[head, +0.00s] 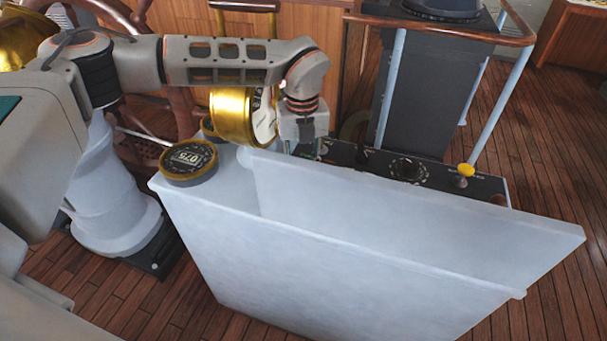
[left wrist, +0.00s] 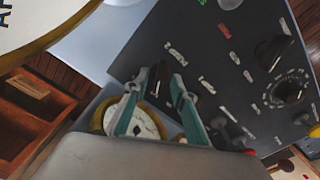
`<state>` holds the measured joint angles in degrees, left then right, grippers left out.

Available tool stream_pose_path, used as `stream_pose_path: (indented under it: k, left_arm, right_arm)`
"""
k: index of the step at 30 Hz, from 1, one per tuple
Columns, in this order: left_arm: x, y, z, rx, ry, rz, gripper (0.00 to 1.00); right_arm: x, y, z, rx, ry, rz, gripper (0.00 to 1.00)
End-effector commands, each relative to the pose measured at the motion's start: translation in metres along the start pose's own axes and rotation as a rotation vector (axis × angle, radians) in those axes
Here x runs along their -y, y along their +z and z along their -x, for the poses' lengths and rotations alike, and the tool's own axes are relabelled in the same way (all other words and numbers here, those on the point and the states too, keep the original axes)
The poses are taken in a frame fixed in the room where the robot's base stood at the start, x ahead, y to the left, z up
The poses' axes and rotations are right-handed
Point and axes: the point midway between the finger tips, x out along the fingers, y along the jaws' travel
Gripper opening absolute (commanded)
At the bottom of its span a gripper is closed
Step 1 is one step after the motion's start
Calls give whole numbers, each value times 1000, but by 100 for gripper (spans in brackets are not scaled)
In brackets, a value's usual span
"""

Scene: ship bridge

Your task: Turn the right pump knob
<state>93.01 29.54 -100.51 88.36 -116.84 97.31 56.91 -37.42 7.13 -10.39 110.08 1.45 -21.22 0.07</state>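A black control panel (head: 435,176) lies behind the raised white wall of a console. It fills much of the left wrist view (left wrist: 195,35). A black knob (left wrist: 272,52) and a dark round dial (left wrist: 288,91) show there. The small labels are unreadable, so I cannot tell which control is the right pump knob. My left gripper (head: 303,146) is low over the panel's left end, its fingertips partly hidden by the wall. In the left wrist view its teal fingers (left wrist: 158,80) are apart, with a small dark shape between them. My right gripper is not in view.
The white console wall (head: 400,225) rises in front of the panel. A brass-rimmed gauge (head: 188,160) is at the console's left end, and a large brass instrument (head: 232,117) stands close to my left arm. A yellow-topped knob (head: 466,171) is at the panel's right.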

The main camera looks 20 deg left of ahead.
Motion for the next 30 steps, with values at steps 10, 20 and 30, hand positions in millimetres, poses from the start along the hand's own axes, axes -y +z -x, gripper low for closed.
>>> stream_pose_path:
  k: [10, 20, 30]
  left_arm:
    - [0, 0, -29, -1, -1, -1, 26]
    - [1, 0, -29, -1, -1, -1, 0]
    - [1, 0, -29, -1, -2, -15, 0]
  right_arm:
    - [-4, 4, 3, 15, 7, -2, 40]
    - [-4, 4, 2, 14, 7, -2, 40]
    - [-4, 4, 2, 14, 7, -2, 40]
